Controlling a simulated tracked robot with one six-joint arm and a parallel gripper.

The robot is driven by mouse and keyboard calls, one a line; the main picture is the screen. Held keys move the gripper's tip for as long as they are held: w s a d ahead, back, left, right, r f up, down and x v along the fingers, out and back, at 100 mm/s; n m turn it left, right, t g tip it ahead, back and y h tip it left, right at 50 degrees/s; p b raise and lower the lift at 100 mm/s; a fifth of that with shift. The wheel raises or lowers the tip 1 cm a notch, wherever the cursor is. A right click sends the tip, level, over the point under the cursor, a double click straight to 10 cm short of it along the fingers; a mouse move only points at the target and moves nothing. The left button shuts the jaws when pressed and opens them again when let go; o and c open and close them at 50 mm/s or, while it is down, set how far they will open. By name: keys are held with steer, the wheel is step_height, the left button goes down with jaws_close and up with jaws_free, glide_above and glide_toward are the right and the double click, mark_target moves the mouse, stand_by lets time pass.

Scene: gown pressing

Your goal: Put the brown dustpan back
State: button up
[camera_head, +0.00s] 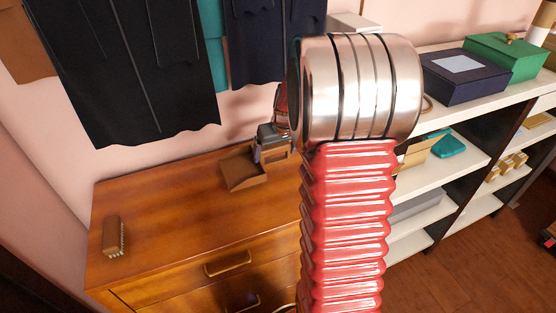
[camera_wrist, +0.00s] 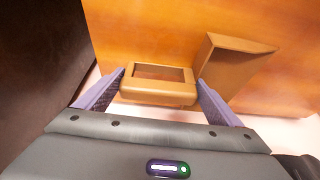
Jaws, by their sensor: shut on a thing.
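The brown dustpan (camera_head: 243,168) shows near the back right of the wooden dresser top (camera_head: 165,200) in the head view. Its open-framed handle (camera_wrist: 158,92) and angled pan (camera_wrist: 232,66) show in the wrist view. My gripper (camera_head: 271,150) is shut on the handle, with one purple finger on each side in the wrist view (camera_wrist: 160,86). The pan extends to the left in the head view. I cannot tell whether the dustpan touches the dresser or is held just above it. My arm hides part of the dresser's right side.
A brown brush (camera_head: 113,236) lies at the dresser's left end. Dark garments (camera_head: 140,70) hang on the wall behind. White shelves (camera_head: 440,170) with boxes stand at right. The dresser's middle is clear.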

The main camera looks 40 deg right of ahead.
mark_target(275, 161)
steer(key=shift+f, duration=0.15)
steer(key=shift+f, duration=1.85)
steer(key=shift+f, duration=0.1)
steer(key=o, duration=0.9)
steer(key=v, duration=1.2)
